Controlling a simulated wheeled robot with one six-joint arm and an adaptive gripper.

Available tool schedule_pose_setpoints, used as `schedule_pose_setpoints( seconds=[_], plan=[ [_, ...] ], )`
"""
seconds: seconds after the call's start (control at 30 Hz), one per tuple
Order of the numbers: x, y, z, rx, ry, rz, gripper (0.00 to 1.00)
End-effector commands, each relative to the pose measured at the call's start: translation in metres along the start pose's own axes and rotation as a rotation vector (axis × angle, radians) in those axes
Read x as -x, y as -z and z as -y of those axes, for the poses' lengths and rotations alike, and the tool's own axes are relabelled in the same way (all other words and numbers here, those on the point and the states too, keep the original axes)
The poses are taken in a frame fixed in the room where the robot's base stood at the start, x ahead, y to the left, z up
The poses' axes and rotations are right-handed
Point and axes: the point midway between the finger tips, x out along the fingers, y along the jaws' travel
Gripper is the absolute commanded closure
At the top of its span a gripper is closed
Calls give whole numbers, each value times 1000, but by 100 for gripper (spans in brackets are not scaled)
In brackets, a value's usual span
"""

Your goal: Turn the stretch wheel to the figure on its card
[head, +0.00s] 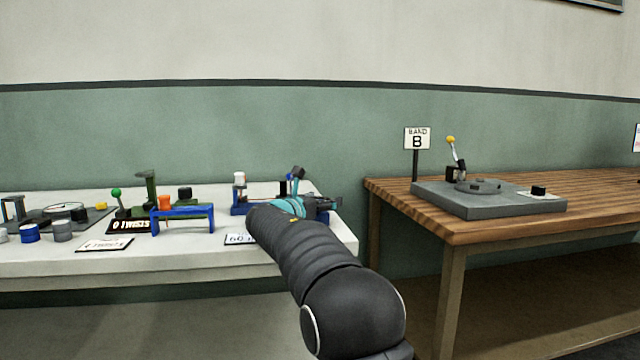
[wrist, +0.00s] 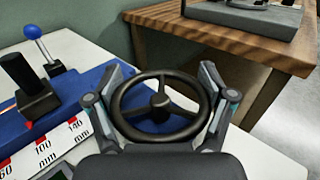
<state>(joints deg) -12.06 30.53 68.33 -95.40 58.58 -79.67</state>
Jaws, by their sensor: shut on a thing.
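The stretch wheel (wrist: 161,77) is a black three-spoked handwheel at the end of a blue fixture (wrist: 75,105) in the wrist view. My gripper (wrist: 163,82) is shut on the wheel, one finger at each side of its rim. A white scale (wrist: 50,142) marked 60, 100 and 140 mm runs along the fixture, with small red marks by it. In the head view the blue fixture (head: 239,210) stands at the white bench's right end. A white card (head: 238,239) lies before it, partly hidden by my arm; its figure is not clearly readable. My gripper (head: 318,206) hides the wheel there.
A blue-knobbed lever (wrist: 38,35) and a black post (wrist: 24,75) stand on the fixture. The white bench (head: 60,262) holds other fixtures and a blue bridge (head: 182,212) to the left. A wooden table (head: 480,228) with a grey unit (head: 430,197) stands right, past a gap.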

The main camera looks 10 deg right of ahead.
Motion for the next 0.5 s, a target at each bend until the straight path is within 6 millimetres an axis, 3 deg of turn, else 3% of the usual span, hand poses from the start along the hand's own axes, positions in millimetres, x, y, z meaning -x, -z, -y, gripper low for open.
schedule_pose_setpoints(
  seconds=[0.03,0.5],
  plan=[
    [0,-10,-2,4,42,-2,53],
    [1,-2,6,-3,381,7,53]
  ],
)
